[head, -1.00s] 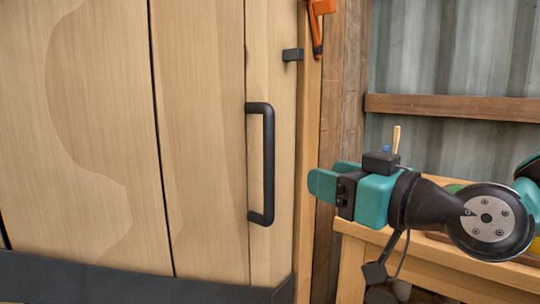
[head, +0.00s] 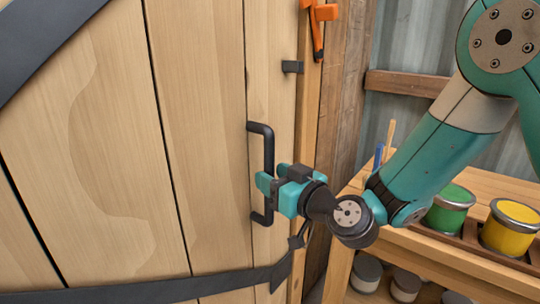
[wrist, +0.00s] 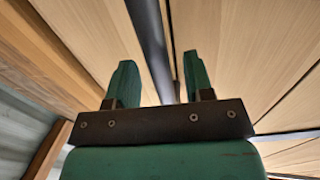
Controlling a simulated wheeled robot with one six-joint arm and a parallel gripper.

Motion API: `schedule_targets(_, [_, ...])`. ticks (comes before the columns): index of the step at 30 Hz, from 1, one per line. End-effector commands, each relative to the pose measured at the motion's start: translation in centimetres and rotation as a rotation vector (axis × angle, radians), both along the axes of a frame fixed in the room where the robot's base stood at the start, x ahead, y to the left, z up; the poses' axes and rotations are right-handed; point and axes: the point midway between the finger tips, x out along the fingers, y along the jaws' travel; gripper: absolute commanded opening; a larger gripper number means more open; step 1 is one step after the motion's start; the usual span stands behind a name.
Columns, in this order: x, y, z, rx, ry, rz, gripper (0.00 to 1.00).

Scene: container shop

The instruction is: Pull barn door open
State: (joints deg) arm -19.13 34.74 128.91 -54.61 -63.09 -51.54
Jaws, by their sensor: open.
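The barn door (head: 110,170) is of pale wooden planks with dark metal straps and fills the left of the head view. It looks closed against its post. Its black bar handle (head: 268,150) stands upright near the door's right edge. My gripper (head: 264,183) is at the lower part of the handle. In the wrist view, the two green fingers of my gripper (wrist: 162,85) are apart, with the dark handle bar (wrist: 150,45) running between them. The fingers do not look closed on the bar. The fingers hide part of the handle in the head view.
An orange tool (head: 318,25) hangs on the post right of the door, above a small dark bracket (head: 292,67). At right a wooden bench (head: 430,250) holds a green paint can (head: 450,208) and a yellow one (head: 511,228). More cans stand beneath.

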Motion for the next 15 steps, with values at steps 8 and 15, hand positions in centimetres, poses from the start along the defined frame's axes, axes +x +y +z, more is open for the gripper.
schedule_targets(8, [1.33, 1.23, 0.03, 0.000, 0.000, 0.001, 0.48])
schedule_targets(15, [1.39, 1.22, -0.06, 0.001, -0.001, 0.000, 0.48])
